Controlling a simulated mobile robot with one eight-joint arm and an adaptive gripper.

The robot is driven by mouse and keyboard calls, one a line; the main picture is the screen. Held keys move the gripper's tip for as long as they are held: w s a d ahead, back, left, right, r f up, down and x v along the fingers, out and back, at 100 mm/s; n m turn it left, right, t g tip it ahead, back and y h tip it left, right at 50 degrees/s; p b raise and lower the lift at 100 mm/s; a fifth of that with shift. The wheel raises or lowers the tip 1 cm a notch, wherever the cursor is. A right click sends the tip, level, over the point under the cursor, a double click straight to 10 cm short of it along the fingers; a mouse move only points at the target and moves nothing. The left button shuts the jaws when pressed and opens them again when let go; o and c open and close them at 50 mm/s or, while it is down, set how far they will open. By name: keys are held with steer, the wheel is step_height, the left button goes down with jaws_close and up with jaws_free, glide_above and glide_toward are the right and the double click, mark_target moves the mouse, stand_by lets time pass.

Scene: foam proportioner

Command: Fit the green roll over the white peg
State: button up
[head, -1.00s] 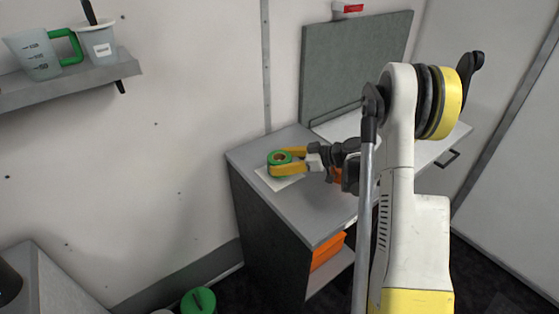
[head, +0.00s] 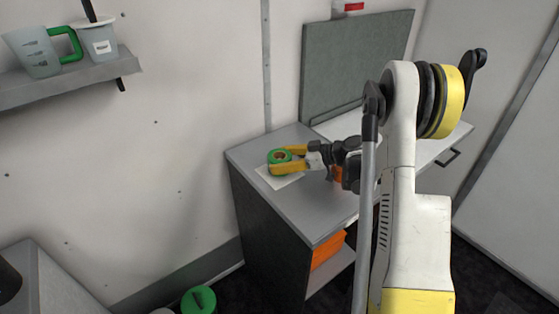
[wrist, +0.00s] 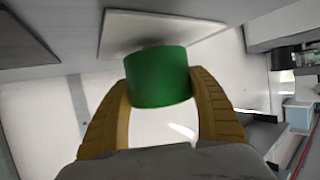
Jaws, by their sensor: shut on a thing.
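The green roll (head: 279,156) is a short green ring with a brown inner core, at the left end of the grey desk. My gripper (head: 287,161) has its yellow fingers shut on opposite sides of the roll. In the wrist view the roll (wrist: 158,77) sits between the two yellow fingers (wrist: 160,90), just by a white square plate (wrist: 155,36). The plate also shows under the roll in the head view (head: 281,180). I cannot make out the white peg in either view. Whether the roll touches the plate is unclear.
The desk top (head: 297,205) is bare in front of the plate. A grey-green panel (head: 352,68) stands at its back. A wall shelf (head: 70,82) with a jug (head: 35,52) and a cup (head: 98,45) is at the left. An orange item (head: 327,250) sits below the desk top.

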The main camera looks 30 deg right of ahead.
steer(key=shift+f+b, duration=0.6)
steer(key=shift+b, duration=0.1)
stand_by(0.6)
steer(key=o, duration=0.9)
steer(key=shift+o, duration=0.2)
steer(key=shift+p+v, duration=0.7)
steer(key=shift+v, duration=4.8)
